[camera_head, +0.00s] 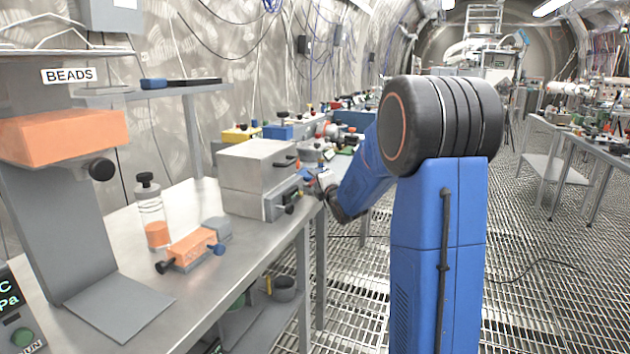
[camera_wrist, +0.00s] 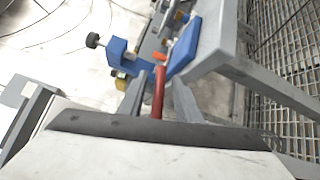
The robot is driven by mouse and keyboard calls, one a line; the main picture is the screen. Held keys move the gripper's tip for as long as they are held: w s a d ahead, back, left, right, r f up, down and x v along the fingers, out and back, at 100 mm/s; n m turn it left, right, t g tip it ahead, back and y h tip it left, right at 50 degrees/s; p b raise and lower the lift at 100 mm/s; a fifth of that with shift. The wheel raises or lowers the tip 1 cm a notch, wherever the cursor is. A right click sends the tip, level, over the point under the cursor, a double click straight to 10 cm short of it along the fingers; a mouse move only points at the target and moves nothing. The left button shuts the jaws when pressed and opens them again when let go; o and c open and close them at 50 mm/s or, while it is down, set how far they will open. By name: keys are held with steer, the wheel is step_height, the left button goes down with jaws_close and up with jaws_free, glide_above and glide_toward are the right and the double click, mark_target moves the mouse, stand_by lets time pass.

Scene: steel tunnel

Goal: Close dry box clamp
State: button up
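The dry box (camera_head: 245,180) is a grey metal box with a lid seam on the left workbench. Dark clamp handles (camera_head: 287,162) show on its right side; I cannot tell whether the clamp is latched. My gripper (camera_head: 322,182) is just right of the box at the bench edge, small and partly hidden by my blue arm. In the wrist view, my gripper (camera_wrist: 159,88) has two grey fingers apart, with a red rod-like handle (camera_wrist: 158,92) between them. Gaps seem to show beside the rod. I cannot tell what the rod belongs to.
An orange-and-grey clamped block (camera_head: 190,248) and a bottle with orange contents (camera_head: 154,218) stand left of the box. A bead dispenser (camera_head: 62,136) is farther left. Small blue and yellow devices (camera_head: 240,134) crowd the bench behind.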

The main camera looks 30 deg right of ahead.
steer(key=shift+c, duration=0.7)
jaws_close()
steer(key=shift+s+a+r+n+t, duration=0.15)
steer(key=shift+r+n+t, duration=0.25)
steer(key=shift+n+t, duration=0.45)
steer(key=shift+a+r+n+t, duration=0.1)
steer(key=shift+r+n+t, duration=0.3)
steer(key=shift+n+t, duration=0.4)
steer(key=shift+o, duration=0.7)
jaws_free()
steer(key=v, duration=1.7)
steer(key=shift+s+r, duration=0.25)
steer(key=shift+s, duration=0.05)
